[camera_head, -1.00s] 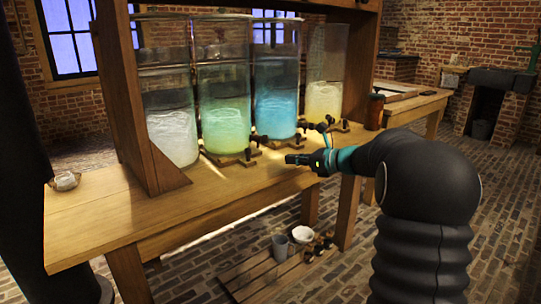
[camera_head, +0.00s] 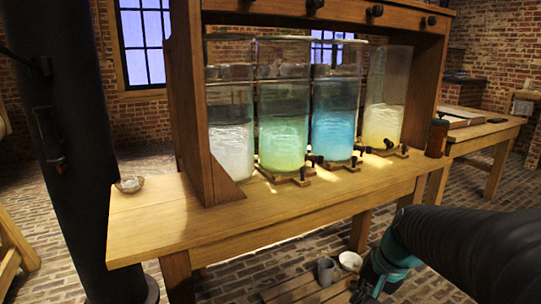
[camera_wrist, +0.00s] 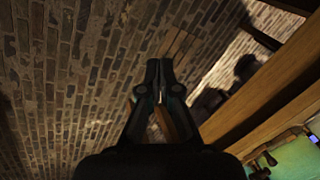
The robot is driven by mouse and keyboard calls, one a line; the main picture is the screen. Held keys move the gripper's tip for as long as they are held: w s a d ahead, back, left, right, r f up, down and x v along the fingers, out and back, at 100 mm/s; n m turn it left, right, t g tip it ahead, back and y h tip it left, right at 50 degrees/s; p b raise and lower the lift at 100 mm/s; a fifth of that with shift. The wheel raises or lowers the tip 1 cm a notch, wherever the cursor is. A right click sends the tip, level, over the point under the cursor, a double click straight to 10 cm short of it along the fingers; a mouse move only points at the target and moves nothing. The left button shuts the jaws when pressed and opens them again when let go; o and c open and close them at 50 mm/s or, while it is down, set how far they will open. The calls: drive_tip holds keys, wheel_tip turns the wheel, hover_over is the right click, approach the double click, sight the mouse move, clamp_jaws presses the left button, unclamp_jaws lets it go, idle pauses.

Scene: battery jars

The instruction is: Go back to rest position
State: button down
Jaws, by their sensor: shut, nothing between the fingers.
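My gripper (camera_head: 368,284) is low at the bottom right of the head view, in front of the workbench (camera_head: 150,222) and below its top. In the wrist view my gripper (camera_wrist: 160,90) points at the brick floor, its fingers together and empty. Several tall glass jars stand in a row on the bench under a wooden frame: one clear and whitish (camera_head: 231,135), one green (camera_head: 283,125), one blue (camera_head: 336,118) and one yellow (camera_head: 384,110). My gripper is apart from all of them.
A slatted wooden pallet (camera_head: 290,290) on the floor holds a grey cup (camera_head: 326,271) and a white bowl (camera_head: 350,261), close to my gripper. A brown jar (camera_head: 437,138) stands at the bench's right end. A small dish (camera_head: 129,184) sits at its left end.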

drive_tip(key=s+a+r+n+t+h, duration=0.1)
drive_tip(key=s+r+n, duration=0.1)
drive_tip(key=s, duration=0.4)
drive_tip(key=s+a+r+n+t+h, duration=0.1)
drive_tip(key=s+a+r+n, duration=0.1)
drive_tip(key=s+n, duration=0.2)
drive_tip(key=shift+s+r+t+h, duration=0.3)
drive_tip(key=shift+s+r+t, duration=0.1)
drive_tip(key=shift+s, duration=1.4)
